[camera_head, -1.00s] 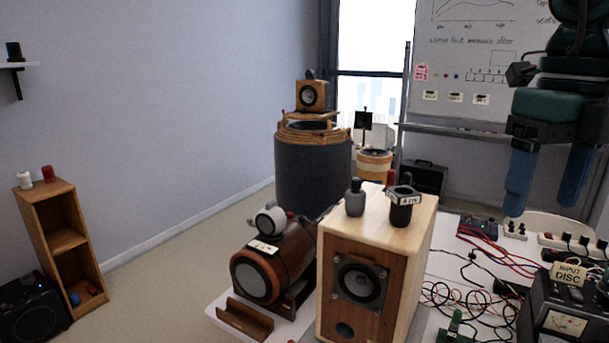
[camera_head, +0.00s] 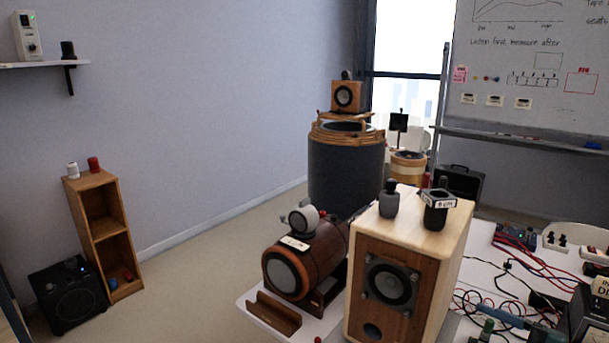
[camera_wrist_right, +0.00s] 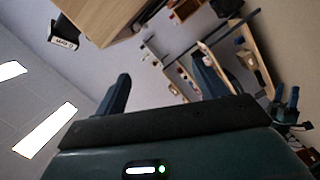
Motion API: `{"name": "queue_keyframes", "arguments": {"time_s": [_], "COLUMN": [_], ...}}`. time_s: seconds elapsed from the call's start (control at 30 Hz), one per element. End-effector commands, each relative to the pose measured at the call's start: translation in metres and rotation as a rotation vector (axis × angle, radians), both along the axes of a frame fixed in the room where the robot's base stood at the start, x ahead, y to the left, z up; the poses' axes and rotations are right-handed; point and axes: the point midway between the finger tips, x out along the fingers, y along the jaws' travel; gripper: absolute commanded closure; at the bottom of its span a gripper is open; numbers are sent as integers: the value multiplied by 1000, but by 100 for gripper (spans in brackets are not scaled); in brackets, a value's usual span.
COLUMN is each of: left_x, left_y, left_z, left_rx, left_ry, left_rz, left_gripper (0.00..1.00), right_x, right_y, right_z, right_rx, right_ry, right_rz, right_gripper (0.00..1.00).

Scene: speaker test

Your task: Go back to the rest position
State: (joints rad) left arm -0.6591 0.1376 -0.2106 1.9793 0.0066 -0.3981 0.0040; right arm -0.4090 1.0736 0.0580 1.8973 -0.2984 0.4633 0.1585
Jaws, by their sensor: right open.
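My right gripper (camera_wrist_right: 160,95) shows in the right wrist view with its two dark fingers spread apart and nothing between them. The room appears strongly tilted behind it. In the head view neither gripper is in sight. A wooden speaker box (camera_head: 408,255) stands on the white table in front of me. A dark labelled object also shows at the upper left of the right wrist view (camera_wrist_right: 64,36).
A brown cylindrical speaker (camera_head: 318,262) lies left of the box. Red and black cables (camera_head: 520,265) and electronics crowd the table's right side. A wooden shelf unit (camera_head: 90,232) and a black speaker (camera_head: 68,298) stand on the floor at left. The floor between is clear.

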Motion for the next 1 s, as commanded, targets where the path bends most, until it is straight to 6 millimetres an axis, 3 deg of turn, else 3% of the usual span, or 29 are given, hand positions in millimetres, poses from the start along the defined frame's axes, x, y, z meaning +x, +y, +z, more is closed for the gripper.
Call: {"name": "queue_keyframes", "arguments": {"time_s": [0.03, 0.17, 0.3, 0.4, 0.5, 0.63, 1.0], "left_x": [-1, -3, -3, -3, -3, -2, 3], "left_y": [0, 0, 0, 0, 0, 0, 0], "left_z": [-1, -1, -1, -1, -1, -1, 2], "left_rx": [0, 0, 0, 1, 1, 1, 1], "left_ry": [2, 6, 6, 6, 6, 5, -7], "left_rz": [0, 0, 0, -1, -1, -1, -1], "left_gripper": [27, 27, 27, 27, 27, 27, 27], "right_x": [-7, -29, -67, -97, -121, -139, -144], "right_y": [4, 19, 58, 94, 128, 156, 164], "right_z": [-29, -101, -173, -210, -232, -244, -248], "right_rx": [95, 291, 474, 576, 646, 697, 707], "right_ry": [64, 261, 520, 705, 852, 970, 1005], "right_rz": [-96, -337, -556, -666, -733, -774, -783], "right_gripper": [28, 28, 28, 28, 28, 28, 28]}}
